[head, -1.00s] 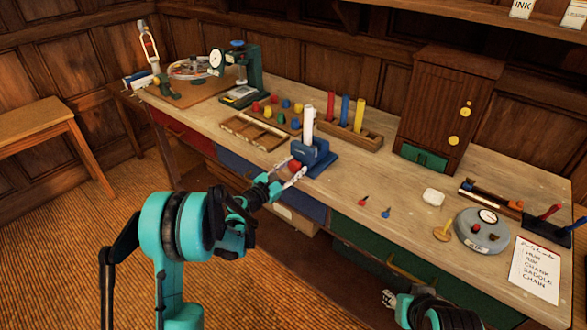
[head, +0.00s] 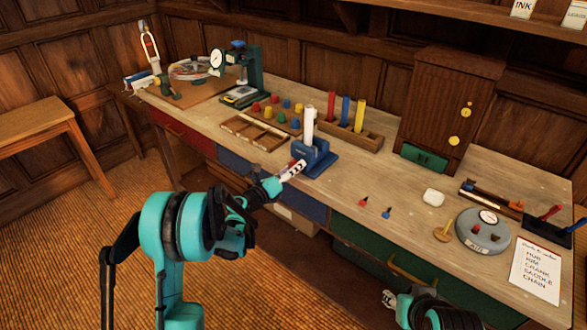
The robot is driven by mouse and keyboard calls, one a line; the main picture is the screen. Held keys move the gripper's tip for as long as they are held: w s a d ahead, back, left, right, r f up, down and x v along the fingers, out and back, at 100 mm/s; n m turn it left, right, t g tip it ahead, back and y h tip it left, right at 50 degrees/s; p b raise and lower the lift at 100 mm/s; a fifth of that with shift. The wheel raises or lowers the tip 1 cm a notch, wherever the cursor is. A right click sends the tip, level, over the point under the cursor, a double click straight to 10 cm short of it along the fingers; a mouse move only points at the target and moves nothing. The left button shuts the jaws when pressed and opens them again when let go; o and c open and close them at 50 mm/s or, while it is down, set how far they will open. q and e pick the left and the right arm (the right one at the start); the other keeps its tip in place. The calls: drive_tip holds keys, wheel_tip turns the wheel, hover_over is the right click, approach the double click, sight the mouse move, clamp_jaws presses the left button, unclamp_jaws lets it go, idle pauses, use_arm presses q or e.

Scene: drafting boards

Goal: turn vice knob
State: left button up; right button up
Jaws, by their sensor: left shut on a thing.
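A blue vice (head: 318,158) stands at the front edge of the workbench, with a white upright cylinder (head: 309,124) in it. Its red knob (head: 293,163) faces the front, and my fingers hide most of it. My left gripper (head: 293,168) is shut on the knob, its fingers rolled so one lies over the other from this view. My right gripper (head: 389,298) is low at the bottom edge, in front of the bench and far from the vice; its fingers are too small to read.
Bench room right of the vice is mostly clear.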

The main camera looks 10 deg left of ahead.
use_arm(q)
drive_tip(key=n, duration=0.3)
drive_tip(key=shift+n, duration=0.3)
drive_tip(key=shift+f+n, duration=0.1)
drive_tip(key=shift+n, duration=1.7)
drive_tip(key=o, duration=1.2)
drive_tip(key=shift+v, duration=4)
